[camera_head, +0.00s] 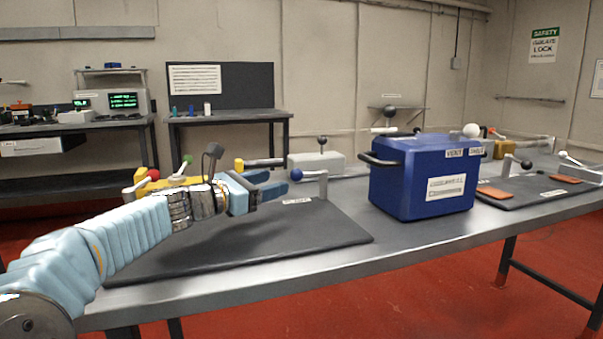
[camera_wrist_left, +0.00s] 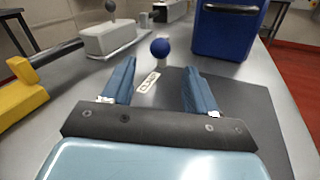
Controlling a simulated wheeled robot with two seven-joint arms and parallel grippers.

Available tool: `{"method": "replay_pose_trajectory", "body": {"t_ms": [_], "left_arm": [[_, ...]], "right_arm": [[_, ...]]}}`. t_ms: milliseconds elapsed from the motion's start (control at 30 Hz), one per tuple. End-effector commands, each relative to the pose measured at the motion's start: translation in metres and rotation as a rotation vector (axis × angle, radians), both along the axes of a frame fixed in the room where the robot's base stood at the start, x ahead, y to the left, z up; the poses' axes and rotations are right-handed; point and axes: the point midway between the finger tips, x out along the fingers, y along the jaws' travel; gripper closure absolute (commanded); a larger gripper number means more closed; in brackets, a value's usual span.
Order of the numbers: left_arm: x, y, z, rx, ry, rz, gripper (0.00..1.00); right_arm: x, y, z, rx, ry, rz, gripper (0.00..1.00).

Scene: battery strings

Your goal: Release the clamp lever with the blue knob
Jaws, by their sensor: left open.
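The clamp lever's blue knob (camera_head: 296,174) is at the left end of a grey lever (camera_head: 314,174) on a short post, near the back right of the dark mat. In the left wrist view the blue knob (camera_wrist_left: 160,47) appears ahead, between and beyond the fingertips. My left gripper (camera_head: 278,184) is open and empty, its fingers pointing at the knob from the left with a small gap. In the left wrist view both blue fingers of the left gripper (camera_wrist_left: 158,80) are spread apart. My right gripper is not in view.
A blue battery box (camera_head: 425,180) with black handles stands right of the lever. Red (camera_head: 154,174) and green (camera_head: 187,159) knobs sit behind my left arm. A grey block (camera_head: 316,163) stands behind the lever.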

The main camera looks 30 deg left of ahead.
Motion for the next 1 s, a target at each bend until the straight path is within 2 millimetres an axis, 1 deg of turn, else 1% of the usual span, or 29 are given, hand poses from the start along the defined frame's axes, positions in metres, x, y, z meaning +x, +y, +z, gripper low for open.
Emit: {"method": "replay_pose_trajectory", "body": {"t_ms": [33, 200, 300, 433, 600, 867, 967, 1000], "left_arm": [[0.012, -0.004, 0.000, -0.002, 0.001, -0.003, 0.42], [0.051, -0.016, 0.000, -0.003, 0.001, -0.003, 0.42], [0.070, -0.021, 0.001, -0.002, 0.001, -0.002, 0.42], [0.088, -0.026, 0.001, -0.001, 0.000, 0.000, 0.42], [0.099, -0.029, 0.000, -0.001, -0.001, 0.000, 0.42], [0.100, -0.030, 0.000, -0.001, 0.000, 0.001, 0.42], [0.100, -0.030, 0.000, -0.001, 0.000, 0.001, 0.55], [0.100, -0.030, 0.000, -0.001, 0.000, 0.001, 0.62]], "right_arm": [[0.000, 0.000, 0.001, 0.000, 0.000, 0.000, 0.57], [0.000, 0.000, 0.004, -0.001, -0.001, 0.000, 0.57], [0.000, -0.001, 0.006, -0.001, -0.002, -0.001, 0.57], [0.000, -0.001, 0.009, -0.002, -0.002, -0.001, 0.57], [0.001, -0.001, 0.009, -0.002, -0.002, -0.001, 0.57], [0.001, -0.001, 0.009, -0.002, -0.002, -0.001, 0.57], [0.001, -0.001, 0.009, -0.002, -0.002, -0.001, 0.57], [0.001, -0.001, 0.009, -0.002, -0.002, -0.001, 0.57]]}}
